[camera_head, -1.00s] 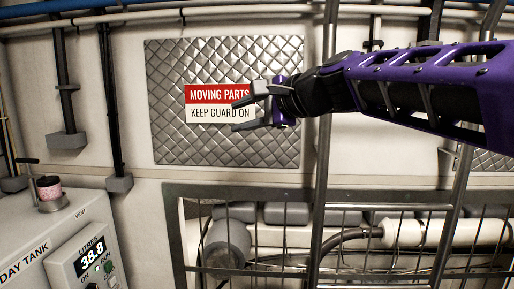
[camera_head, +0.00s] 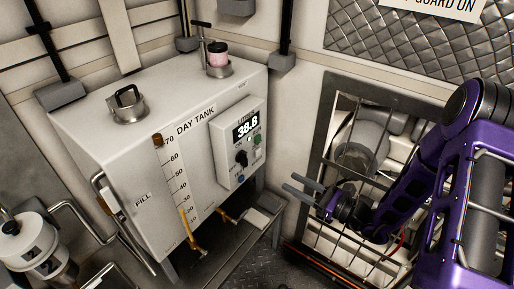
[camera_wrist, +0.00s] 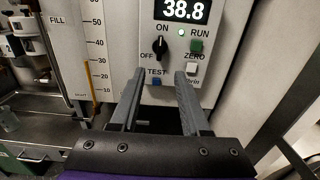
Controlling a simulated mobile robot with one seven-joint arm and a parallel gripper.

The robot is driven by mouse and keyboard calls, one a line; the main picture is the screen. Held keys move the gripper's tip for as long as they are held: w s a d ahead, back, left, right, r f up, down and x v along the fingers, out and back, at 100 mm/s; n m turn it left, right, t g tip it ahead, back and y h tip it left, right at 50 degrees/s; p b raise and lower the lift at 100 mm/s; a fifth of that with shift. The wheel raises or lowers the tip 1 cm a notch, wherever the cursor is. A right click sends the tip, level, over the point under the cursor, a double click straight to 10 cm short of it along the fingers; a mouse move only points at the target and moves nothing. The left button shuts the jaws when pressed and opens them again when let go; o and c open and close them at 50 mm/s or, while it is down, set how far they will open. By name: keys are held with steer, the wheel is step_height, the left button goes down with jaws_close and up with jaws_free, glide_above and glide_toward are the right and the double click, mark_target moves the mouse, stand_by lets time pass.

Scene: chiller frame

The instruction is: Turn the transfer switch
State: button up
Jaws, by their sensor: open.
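A black rotary knob (camera_head: 242,158) sits on the front of a white control box (camera_head: 226,172) on the day tank, under a display reading 38.8. In the wrist view the knob (camera_wrist: 162,46) is marked ON above and OFF to its left; its handle looks near upright, but which mark it points to is unclear. My gripper (camera_head: 289,182) is open and empty, to the right of the box, fingers towards it. In the wrist view the gripper's fingers (camera_wrist: 159,79) lie below the knob, apart from it.
A green RUN button (camera_wrist: 197,46), a white ZERO button (camera_wrist: 191,68) and a blue TEST button (camera_wrist: 156,82) surround the knob. The day tank (camera_head: 130,150) fills the left middle. A barred metal guard (camera_head: 322,150) stands close behind my arm.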

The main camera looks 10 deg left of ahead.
mark_target(247, 159)
steer(key=x, duration=1.5)
steer(key=shift+w+a, duration=0.1)
steer(key=shift+a, duration=0.15)
jaws_close()
